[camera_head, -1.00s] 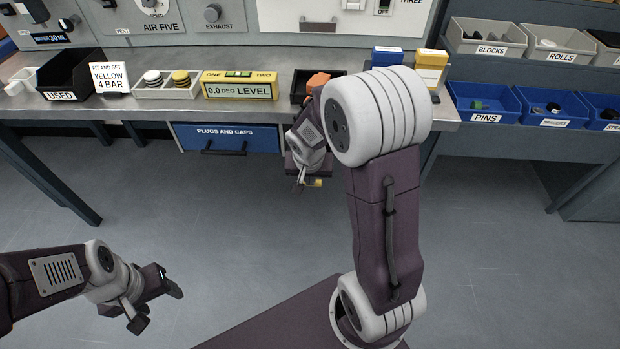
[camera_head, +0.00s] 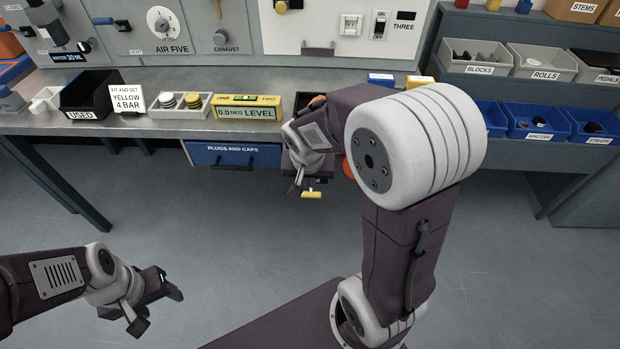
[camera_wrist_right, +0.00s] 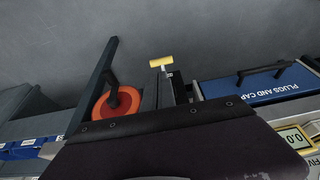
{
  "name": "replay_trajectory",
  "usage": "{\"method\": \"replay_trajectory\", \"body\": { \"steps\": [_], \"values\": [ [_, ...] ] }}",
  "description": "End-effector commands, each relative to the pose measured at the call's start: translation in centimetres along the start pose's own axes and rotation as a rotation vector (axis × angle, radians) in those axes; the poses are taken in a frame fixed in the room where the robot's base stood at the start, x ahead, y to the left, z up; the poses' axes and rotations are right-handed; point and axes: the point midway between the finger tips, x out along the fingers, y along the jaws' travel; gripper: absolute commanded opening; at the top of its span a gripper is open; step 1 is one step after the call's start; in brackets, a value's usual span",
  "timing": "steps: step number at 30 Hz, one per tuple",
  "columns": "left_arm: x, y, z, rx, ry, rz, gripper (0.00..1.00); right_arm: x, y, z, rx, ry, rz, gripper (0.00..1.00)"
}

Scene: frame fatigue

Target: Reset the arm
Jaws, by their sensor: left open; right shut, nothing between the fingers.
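My left gripper (camera_head: 158,308) is open and empty, low over the floor at the left of the head view. My right gripper (camera_head: 297,188) is shut with nothing between its fingers, pointing down in front of the bench's front edge, right of the blue drawer. A small yellow bar (camera_head: 312,195) shows beside its fingertips; in the right wrist view the yellow bar (camera_wrist_right: 160,62) stands beyond them on a short stem. What carries it is hidden. My right forearm and large white joint cover part of the bench behind.
The bench (camera_head: 130,127) holds a black USED bin (camera_head: 88,97), a sign (camera_head: 126,101), a disc tray (camera_head: 180,112) and a yellow level (camera_head: 246,106). A blue drawer (camera_head: 233,154) hangs below. An orange-red disc (camera_wrist_right: 127,97) is near the right wrist. Open floor lies in front.

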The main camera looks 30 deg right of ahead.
Motion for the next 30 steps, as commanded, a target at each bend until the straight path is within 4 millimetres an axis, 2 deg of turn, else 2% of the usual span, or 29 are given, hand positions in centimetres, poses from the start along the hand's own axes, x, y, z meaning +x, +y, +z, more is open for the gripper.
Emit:
{"method": "replay_trajectory", "body": {
  "steps": [3,13,14,16,19,21,24,25,27,30],
  "values": [
    [-0.2,0.0,0.0,0.0,0.0,0.0,0.59,-0.6,0.0,0.1,-0.001,0.0,0.0,0.0],
    [-0.1,0.0,0.0,0.0,0.0,0.0,0.59,-0.6,-0.2,0.6,-0.009,-0.004,-0.003,0.0],
    [-0.1,0.0,0.0,0.0,0.0,0.0,0.59,-0.5,-0.1,1.3,-0.008,-0.017,-0.002,0.0],
    [-0.1,0.0,0.0,0.0,0.0,0.0,0.59,0.0,0.1,3.9,-0.013,-0.071,-0.006,0.0],
    [-0.1,0.0,0.0,0.0,0.0,0.0,0.59,0.8,0.4,9.1,-0.145,-0.177,-0.039,0.0],
    [-0.2,0.0,0.0,0.0,0.0,0.0,0.59,1.0,0.6,11.6,-0.257,-0.223,-0.072,0.0],
    [-0.2,0.0,0.0,0.0,0.0,0.0,0.59,1.3,0.6,13.5,-0.421,-0.251,-0.119,0.0],
    [-0.2,0.0,0.0,0.0,0.0,0.0,0.59,1.3,0.4,13.3,-0.482,-0.241,-0.133,0.0],
    [-3.9,0.1,-0.3,0.0,-0.002,0.0,0.59,-2.3,0.4,11.9,-0.509,-0.237,-0.136,0.0],
    [-7.2,0.1,-0.8,0.0,0.001,0.0,0.59,-5.5,0.4,10.8,-0.508,-0.237,-0.135,0.0]
  ]
}}
